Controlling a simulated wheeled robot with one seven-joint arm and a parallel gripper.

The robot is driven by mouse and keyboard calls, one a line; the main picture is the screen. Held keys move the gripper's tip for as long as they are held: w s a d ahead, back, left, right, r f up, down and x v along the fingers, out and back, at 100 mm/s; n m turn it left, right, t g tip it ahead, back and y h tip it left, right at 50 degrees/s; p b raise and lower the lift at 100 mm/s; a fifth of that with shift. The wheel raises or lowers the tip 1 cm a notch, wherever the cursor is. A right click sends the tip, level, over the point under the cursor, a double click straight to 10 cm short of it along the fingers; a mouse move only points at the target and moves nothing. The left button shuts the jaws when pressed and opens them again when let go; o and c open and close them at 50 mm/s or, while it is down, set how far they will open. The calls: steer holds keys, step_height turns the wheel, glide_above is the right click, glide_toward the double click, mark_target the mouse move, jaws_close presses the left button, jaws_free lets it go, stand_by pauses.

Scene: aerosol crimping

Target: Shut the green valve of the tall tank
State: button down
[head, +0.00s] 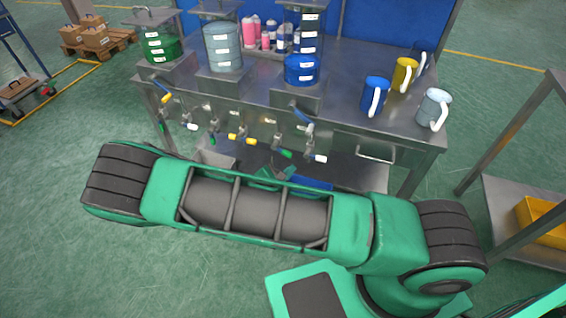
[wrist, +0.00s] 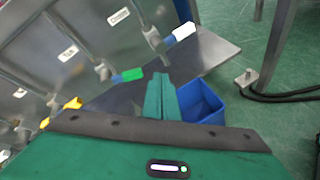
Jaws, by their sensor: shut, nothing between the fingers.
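The tall tank (head: 307,45) stands on the steel bench, clear-walled with blue contents low in it. Several valves with coloured handles hang along the bench front. A green valve handle (head: 285,154) shows below the tall tank, beside a white handle (head: 320,158). In the wrist view the green handle (wrist: 130,75) sticks out sideways from its fitting, just left of my gripper (wrist: 162,80). My gripper's green fingers are together and empty, apparently apart from the handle. In the head view my arm hides most of the gripper.
The wrist view shows a yellow handle (wrist: 73,103) to the left and the white handle (wrist: 180,33) at upper right. A blue bin (wrist: 203,103) sits beyond my fingers. A grey tank (head: 222,45), a green-filled tank (head: 160,45) and several mugs stand on the bench.

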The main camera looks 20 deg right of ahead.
steer(key=a+f+n+t+y, duration=0.2)
steer(key=a+f+n+t, duration=0.15)
steer(key=a+n, duration=0.2)
steer(key=w+d, duration=0.5)
steer(key=w, duration=0.3)
steer(key=shift+d+f, duration=0.25)
steer(key=shift+n, duration=0.25)
